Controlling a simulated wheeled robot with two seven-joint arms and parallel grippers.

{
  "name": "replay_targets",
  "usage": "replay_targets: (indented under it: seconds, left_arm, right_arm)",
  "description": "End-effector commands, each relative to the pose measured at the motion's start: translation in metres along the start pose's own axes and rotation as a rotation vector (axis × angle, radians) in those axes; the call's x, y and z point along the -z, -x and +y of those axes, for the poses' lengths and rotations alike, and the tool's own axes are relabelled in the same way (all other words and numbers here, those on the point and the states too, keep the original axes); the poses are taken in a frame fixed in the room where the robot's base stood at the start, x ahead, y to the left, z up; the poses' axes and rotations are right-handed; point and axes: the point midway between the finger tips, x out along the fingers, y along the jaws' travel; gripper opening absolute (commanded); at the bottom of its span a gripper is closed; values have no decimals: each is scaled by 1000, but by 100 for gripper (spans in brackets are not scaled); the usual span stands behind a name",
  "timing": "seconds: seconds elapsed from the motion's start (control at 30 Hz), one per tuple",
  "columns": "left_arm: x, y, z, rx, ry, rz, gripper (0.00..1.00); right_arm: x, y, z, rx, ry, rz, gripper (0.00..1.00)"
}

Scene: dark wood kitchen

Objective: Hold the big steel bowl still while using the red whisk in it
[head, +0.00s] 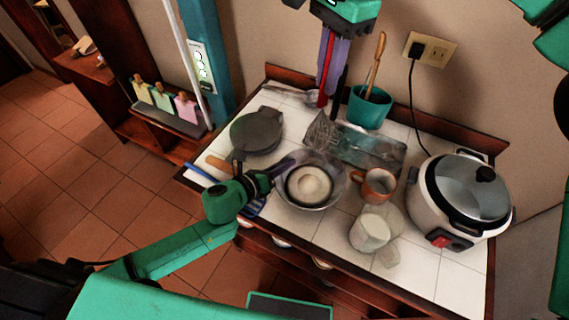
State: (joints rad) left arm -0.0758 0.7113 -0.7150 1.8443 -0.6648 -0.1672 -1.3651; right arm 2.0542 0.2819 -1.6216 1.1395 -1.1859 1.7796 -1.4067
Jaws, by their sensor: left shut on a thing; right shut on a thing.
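The big steel bowl (337,186) stands on the white tiled counter with a pale, creamy round content inside it. My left gripper (282,167) is at the bowl's left rim, shut on it. My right gripper (329,75) hangs from the top, above and behind the bowl, with its purple fingers shut on the red whisk (323,82). The whisk's red handle points down. Its wire head seems to show faintly behind the bowl's far rim, blurred against a clear tray, and I cannot tell whether it touches the bowl.
A clear tray (372,149) and a teal pot with wooden utensils (371,108) stand behind the bowl. A rice cooker (462,200) is far right; a dark round pan (257,132) is left.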

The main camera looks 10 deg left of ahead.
Motion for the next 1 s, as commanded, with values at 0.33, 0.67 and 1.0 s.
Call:
replay_targets:
  seconds: [0.33, 0.67, 1.0]
  left_arm:
    - [2, 0, 1, -3, -1, 4, 0]
    - [3, 0, 1, -3, -1, 4, 0]
    - [2, 0, 1, -3, -1, 4, 0]
  right_arm:
    - [0, 0, 0, 0, 0, 0, 0]
    - [2, -3, 2, 10, 5, -22, 0]
    - [57, -31, 36, 204, -15, -359, 0]
